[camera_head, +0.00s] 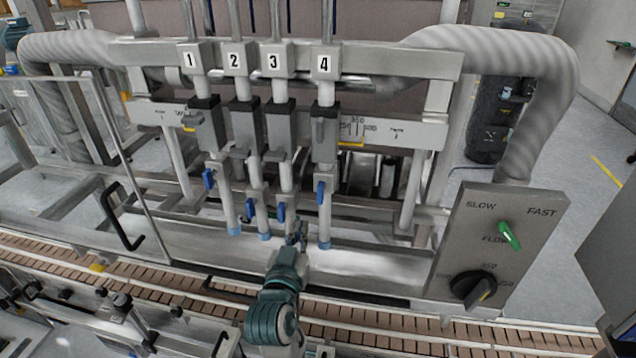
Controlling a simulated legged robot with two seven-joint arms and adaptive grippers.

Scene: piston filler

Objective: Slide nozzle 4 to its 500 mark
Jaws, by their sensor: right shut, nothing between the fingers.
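Nozzle 4 (325,118) is the rightmost of the row of vertical nozzles, under a white label "4". It has a grey block at mid-height, a blue valve handle (320,192) and a blue tip. It stands left of the scale marks (357,128), of which 350 and 500 are partly readable; the block hides part of the scale plate. My right gripper (296,236) is shut and empty, low between the tips of nozzle 3 (279,125) and nozzle 4. It overlaps nozzle 3's lower end; I cannot tell whether it touches. My left gripper is not in view.
Nozzle 1 (205,125) and nozzle 2 (243,125) stand to the left. A control panel (476,240) with a green switch and black knob is at right. A brown slatted conveyor (400,338) runs below. The space right of nozzle 4's lower tube looks open.

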